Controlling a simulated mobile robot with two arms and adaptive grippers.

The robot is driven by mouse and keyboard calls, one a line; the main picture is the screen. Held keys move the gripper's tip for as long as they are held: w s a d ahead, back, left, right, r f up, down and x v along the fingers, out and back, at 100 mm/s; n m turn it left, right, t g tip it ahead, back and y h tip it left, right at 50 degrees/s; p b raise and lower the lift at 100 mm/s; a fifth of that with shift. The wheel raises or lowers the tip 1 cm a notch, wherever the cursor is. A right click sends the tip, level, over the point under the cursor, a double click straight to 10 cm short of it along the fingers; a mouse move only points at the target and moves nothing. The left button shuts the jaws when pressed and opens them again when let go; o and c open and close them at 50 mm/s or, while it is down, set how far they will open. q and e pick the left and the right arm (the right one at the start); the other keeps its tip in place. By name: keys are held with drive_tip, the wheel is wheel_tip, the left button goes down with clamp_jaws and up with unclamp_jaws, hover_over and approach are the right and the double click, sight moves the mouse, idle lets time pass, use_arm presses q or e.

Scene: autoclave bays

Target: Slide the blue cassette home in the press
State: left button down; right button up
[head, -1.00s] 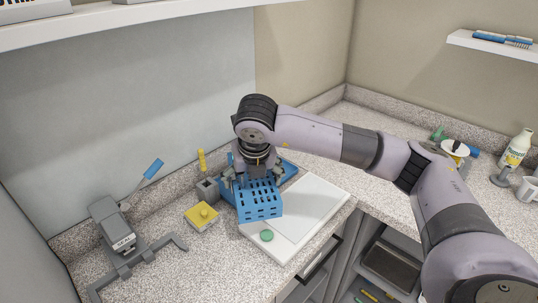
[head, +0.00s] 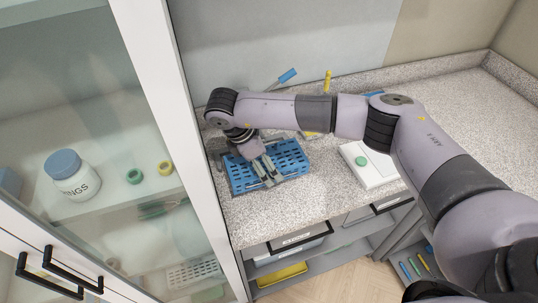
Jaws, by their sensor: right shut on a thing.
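The blue cassette (head: 292,157), a slotted open basket, is at the left part of the counter, in front of where the press stands. My right gripper (head: 264,170) is shut on the cassette, reaching down over its middle. The press's blue-handled lever (head: 287,76) sticks up behind my arm, tilted. My wrist and arm hide most of the press body. Grey parts show along the cassette's edges, but I cannot tell whether it sits fully between the press's rails or how far in it is. My left gripper is not in view.
A glass-fronted cabinet (head: 180,120) stands close on the left of the cassette. A white board (head: 378,178) with a green disc (head: 361,161) lies to the right. A yellow-handled tool (head: 327,82) stands behind my arm. Counter between cassette and board is clear.

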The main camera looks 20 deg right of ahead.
drive_tip(key=shift+d, duration=0.1)
drive_tip(key=shift+f+b, duration=0.2)
drive_tip(key=shift+b, duration=0.25)
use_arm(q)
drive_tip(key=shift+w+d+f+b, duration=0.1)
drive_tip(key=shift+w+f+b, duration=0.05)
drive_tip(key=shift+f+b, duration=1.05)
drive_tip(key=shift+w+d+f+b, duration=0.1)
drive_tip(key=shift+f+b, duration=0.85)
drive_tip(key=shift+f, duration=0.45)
use_arm(e)
drive_tip(key=shift+f, duration=2.55)
drive_tip(key=o, duration=1.2)
wheel_tip(320, 180, up, 10)
